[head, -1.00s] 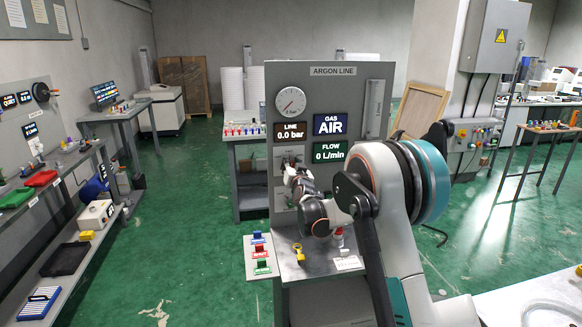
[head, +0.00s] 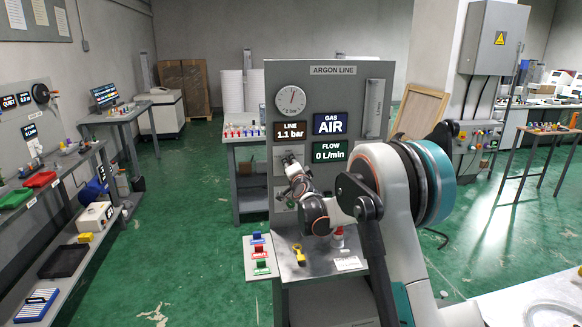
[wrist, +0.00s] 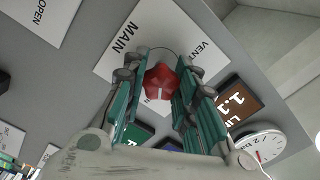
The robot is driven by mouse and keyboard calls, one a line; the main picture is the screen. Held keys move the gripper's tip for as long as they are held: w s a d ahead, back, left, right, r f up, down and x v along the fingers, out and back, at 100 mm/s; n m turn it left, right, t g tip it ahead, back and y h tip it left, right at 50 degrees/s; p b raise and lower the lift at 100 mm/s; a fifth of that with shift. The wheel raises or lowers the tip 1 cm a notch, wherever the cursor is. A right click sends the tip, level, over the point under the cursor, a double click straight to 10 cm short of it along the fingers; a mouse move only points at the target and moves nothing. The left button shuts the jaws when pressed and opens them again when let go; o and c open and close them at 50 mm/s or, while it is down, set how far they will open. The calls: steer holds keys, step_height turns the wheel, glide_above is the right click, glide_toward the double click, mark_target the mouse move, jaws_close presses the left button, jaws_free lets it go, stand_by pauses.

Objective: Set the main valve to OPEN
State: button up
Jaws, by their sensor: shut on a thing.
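The main valve shows in the wrist view as a red knob (wrist: 161,82) beside a white plate marked MAIN, with VEN readable on the plate's other side. My gripper (wrist: 160,72) is shut on this knob, with a teal finger on each side. In the head view my gripper (head: 291,162) is at the panel below the LINE display, and it hides the knob. A white line on the knob shows, but I cannot tell its exact setting. The LINE display (head: 206,129) reads 1.1 bar.
The ARGON LINE panel (head: 348,93) carries a round gauge (head: 290,101), a GAS display (head: 330,124) reading AIR and a FLOW display (head: 331,150) reading 0 L/min.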

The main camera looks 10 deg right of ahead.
steer(key=shift+m, duration=0.5)
steer(key=shift+c, duration=0.2)
steer(key=o, duration=1.1)
steer(key=shift+d, duration=0.1)
steer(key=s, duration=1.2)
